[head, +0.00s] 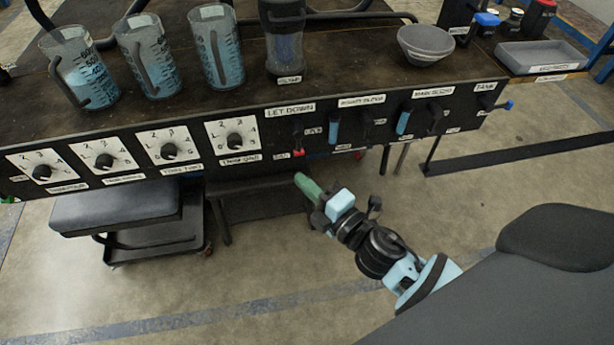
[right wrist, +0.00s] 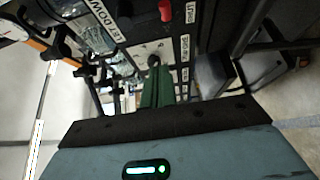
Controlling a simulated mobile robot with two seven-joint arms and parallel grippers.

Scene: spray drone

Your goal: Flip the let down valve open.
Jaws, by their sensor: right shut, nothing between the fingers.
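The let down valve (head: 298,141) is on the front panel, below the LET DOWN label (head: 290,110). It has a dark stem, and its red end (head: 299,153) points down. My right gripper (head: 299,178) has green fingers, shut and empty. In the head view its tips are just below the red end, with a small gap in the picture. In the right wrist view the shut fingers (right wrist: 155,68) point toward the panel, and the red valve end (right wrist: 165,10) is at the top edge, away from the fingertips. My left gripper is not in view.
Several dials (head: 235,140) are left of the valve. A blue handle (head: 334,128) and other handles are close on its right. Measuring jugs (head: 216,50) and a grey bowl (head: 425,44) stand on the bench top (head: 345,75). A black stool seat (head: 120,208) is below left. Floor in front is clear.

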